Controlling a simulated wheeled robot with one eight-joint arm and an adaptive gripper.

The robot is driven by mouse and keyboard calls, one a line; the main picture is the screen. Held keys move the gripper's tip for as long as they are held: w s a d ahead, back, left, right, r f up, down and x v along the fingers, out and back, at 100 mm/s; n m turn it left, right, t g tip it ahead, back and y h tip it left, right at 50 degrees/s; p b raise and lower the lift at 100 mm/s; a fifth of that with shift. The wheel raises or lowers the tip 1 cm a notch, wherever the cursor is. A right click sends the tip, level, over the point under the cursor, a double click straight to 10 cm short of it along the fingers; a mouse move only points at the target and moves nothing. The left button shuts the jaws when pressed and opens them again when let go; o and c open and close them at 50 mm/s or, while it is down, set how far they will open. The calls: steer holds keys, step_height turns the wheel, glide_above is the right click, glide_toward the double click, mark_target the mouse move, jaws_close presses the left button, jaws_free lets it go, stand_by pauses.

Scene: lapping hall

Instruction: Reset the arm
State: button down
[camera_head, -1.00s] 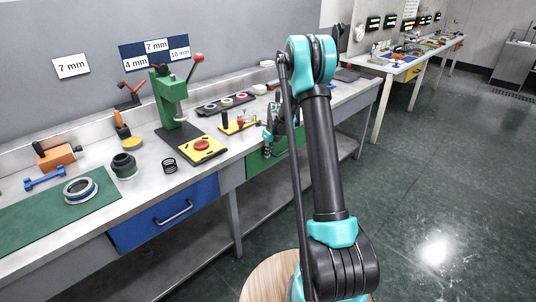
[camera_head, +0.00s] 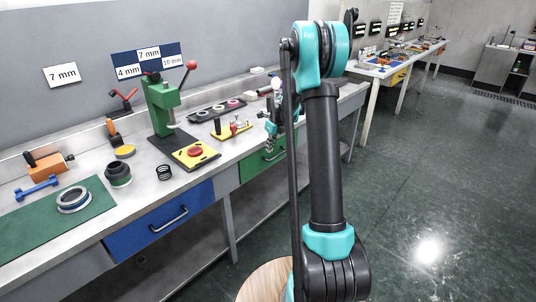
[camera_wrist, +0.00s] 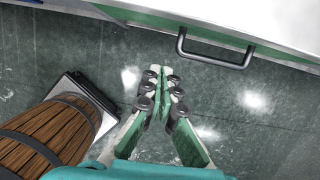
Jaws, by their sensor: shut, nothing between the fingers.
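My arm (camera_head: 325,160) rises upright through the middle of the head view, with its teal elbow joint at the top. In the wrist view my gripper (camera_wrist: 163,78) is shut and empty, its green-and-grey fingers close together at the tips. It hangs over the dark green floor (camera_wrist: 225,110), in front of the bench. In the head view only part of the teal wrist end (camera_head: 271,128) shows beside the bench; the arm hides the rest.
A drawer handle (camera_wrist: 214,61) is at the top of the wrist view, and a wooden barrel (camera_wrist: 50,135) stands at left. The bench holds a green press (camera_head: 162,105), a yellow plate (camera_head: 207,159) and several rings and tools. Open floor (camera_head: 440,190) lies at right.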

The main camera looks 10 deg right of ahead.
steer(key=s+a+r+n+t, duration=0.1)
steer(key=s+r+n, duration=0.2)
steer(key=s+n, duration=0.55)
steer(key=s+r+n, duration=0.3)
steer(key=s+n, duration=0.3)
steer(key=s, duration=0.6)
steer(key=s+f+n, duration=0.2)
steer(key=s+n, duration=0.5)
steer(key=s, duration=0.3)
steer(key=s+f+n+t+h, duration=0.1)
steer(key=s+f+n, duration=0.1)
steer(key=s+n, duration=0.5)
steer(key=s, duration=0.2)
steer(key=shift+s+f+h, duration=0.3)
steer(key=shift+s, duration=0.05)
